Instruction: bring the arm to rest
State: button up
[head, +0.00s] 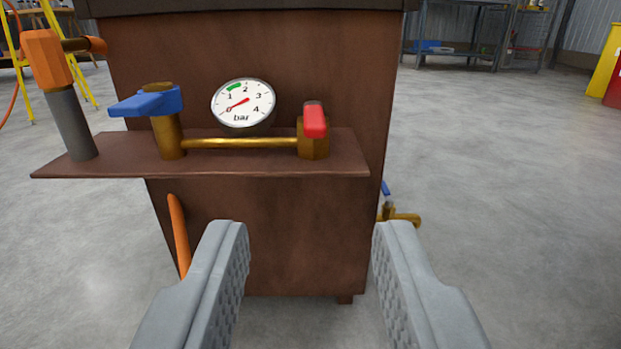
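My gripper (310,232) is open and empty in the lower middle of the head view. Its two grey fingers stand wide apart, with the front of a brown cabinet (290,240) behind them. The fingers sit lower in the picture than the shelf (240,165) on the cabinet front. I cannot tell whether they touch the cabinet. The rest of the arm is not in view.
The shelf carries a blue-handled brass valve (150,103), a red-handled valve (315,120) and an orange-topped grey nozzle (66,110). A gauge (243,103) reads near 0. A brass tap (400,217) juts out at right.

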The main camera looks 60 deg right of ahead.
jog(key=w+d+r+t+y, duration=0.2)
jog(key=w+d+r, duration=0.15)
jog(key=r, duration=0.65)
jog(key=w+d+r+t+y, duration=0.15)
jog(key=w+r, duration=0.25)
jog(key=r, duration=0.6)
jog(key=w+d+r+t+y, duration=0.2)
jog(key=w+d+r+y, duration=0.15)
jog(key=r, duration=0.65)
jog(key=s+d+r+n+t+y, duration=0.2)
jog(key=d+r, duration=0.3)
jog(key=r, duration=0.7)
jog(key=s+d+r+n+t+y, duration=0.1)
jog(key=s+d+r+y, duration=0.15)
jog(key=d+r, duration=0.65)
jog(key=s+d+r+n+t+y, duration=0.1)
jog(key=s+d+r+n+y, duration=0.15)
jog(key=s+r, duration=0.6)
jog(key=s+d+r+n+t+y, duration=0.1)
jog(key=s+d+r+n+y, duration=0.15)
jog(key=s+r, duration=0.6)
jog(key=s+d+n+g, duration=0.1)
jog(key=s+d, duration=0.3)
jog(key=s, duration=0.8)
jog(key=s+d+n+g, duration=0.1)
jog(key=s+d+n, duration=0.2)
jog(key=s, duration=1)
jog(key=shift+d+r+h, duration=0.25)
jog(key=shift+d+h, duration=0.1)
jog(key=shift+d, duration=0.85)
